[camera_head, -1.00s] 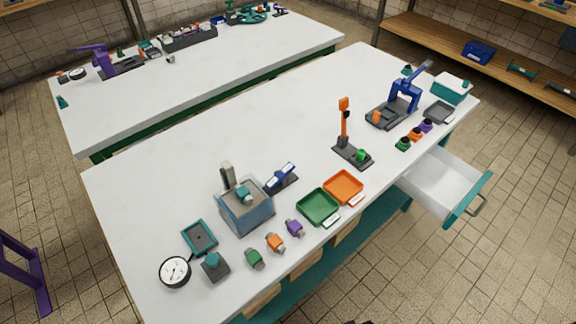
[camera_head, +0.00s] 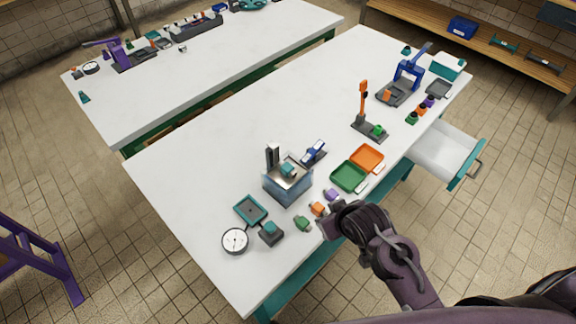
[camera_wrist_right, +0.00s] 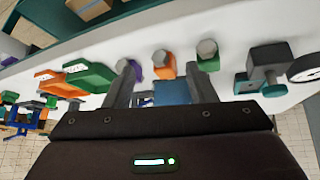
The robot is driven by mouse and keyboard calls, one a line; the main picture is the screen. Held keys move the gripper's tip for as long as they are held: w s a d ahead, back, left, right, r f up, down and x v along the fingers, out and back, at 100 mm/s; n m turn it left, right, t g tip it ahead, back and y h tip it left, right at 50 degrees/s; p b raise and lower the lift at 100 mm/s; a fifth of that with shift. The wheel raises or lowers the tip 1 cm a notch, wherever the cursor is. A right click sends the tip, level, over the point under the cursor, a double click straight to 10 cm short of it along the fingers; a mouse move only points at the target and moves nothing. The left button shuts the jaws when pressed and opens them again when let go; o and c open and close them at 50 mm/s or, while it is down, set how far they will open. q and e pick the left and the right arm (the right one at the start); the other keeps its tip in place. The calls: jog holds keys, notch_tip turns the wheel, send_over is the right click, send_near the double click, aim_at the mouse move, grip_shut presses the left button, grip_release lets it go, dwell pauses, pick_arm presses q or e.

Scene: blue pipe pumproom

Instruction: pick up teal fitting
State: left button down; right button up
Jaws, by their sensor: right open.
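Several teal pieces are in view, and I cannot tell for sure which is the fitting. A teal piece (camera_head: 270,228) sits on a dark grey block near the table's front left; it also shows at the right of the right wrist view (camera_wrist_right: 274,90). Another teal piece (camera_head: 288,170) is on top of the grey-blue box (camera_head: 287,188). A small teal piece (camera_head: 406,50) stands at the table's far end. My right gripper (camera_head: 326,212) is open over the front edge, near the orange fitting (camera_head: 317,209). Its two fingers (camera_wrist_right: 160,80) are apart. My left gripper is out of view.
Green (camera_head: 302,223) and purple (camera_head: 331,194) fittings stand beside the orange one. A round gauge (camera_head: 235,241) and teal-rimmed tray (camera_head: 251,211) are at left. Green (camera_head: 349,177) and orange (camera_head: 367,159) trays lie to the right. An open white drawer (camera_head: 443,150) juts out.

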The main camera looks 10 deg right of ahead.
aim_at(289, 167)
jog(key=w+a+r+n+t+y, duration=0.1)
jog(key=w+a+y, duration=0.1)
jog(key=w, duration=0.1)
jog(key=w+a+r+n+t+y+p, duration=0.1)
jog(key=w+a+r+t+y, duration=0.1)
jog(key=w, duration=0.2)
jog(key=w+a+r+n+t+y, duration=0.1)
jog(key=w+r+y, duration=0.1)
jog(key=w, duration=0.2)
jog(key=shift+w+a+r+n+t+y+p, duration=0.15)
jog(key=shift+a+n+t+y+p, duration=0.15)
jog(key=shift+a, duration=0.1)
jog(key=p+x, duration=0.1)
jog(key=x, duration=0.4)
jog(key=shift+d+f, duration=0.15)
jog(key=shift+f, duration=0.05)
jog(key=shift+w+f, duration=0.15)
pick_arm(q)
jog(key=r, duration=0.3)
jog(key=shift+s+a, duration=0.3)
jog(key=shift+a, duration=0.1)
pick_arm(e)
jog(key=shift+c, duration=0.3)
jog(key=c, duration=0.9)
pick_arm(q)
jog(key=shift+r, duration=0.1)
pick_arm(e)
grip_shut()
